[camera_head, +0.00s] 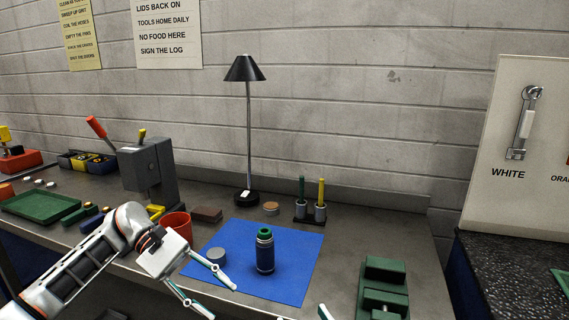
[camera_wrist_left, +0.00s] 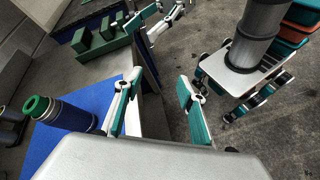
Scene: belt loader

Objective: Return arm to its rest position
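My left gripper (camera_head: 222,302) is open, its two fingers well apart, low near the bench's front edge. In the left wrist view its teal-padded fingers (camera_wrist_left: 160,100) have nothing between them. My right gripper (camera_head: 303,316) shows only as two separated fingertips at the bottom edge of the head view. It also shows at the top of the left wrist view (camera_wrist_left: 155,22), apparently open and empty. A dark blue bottle with a green top (camera_head: 264,250) stands upright on the blue mat (camera_head: 300,250), apart from both grippers. A grey lid (camera_head: 217,255) lies on the mat's left side.
A green vise (camera_head: 383,290) stands right of the mat. A red cup (camera_head: 177,225), a grey press (camera_head: 148,172) and a green tray (camera_head: 40,206) are to the left. A black lamp (camera_head: 244,70) and a marker holder (camera_head: 310,211) stand behind. Open floor (camera_wrist_left: 245,145) lies beyond the bench edge.

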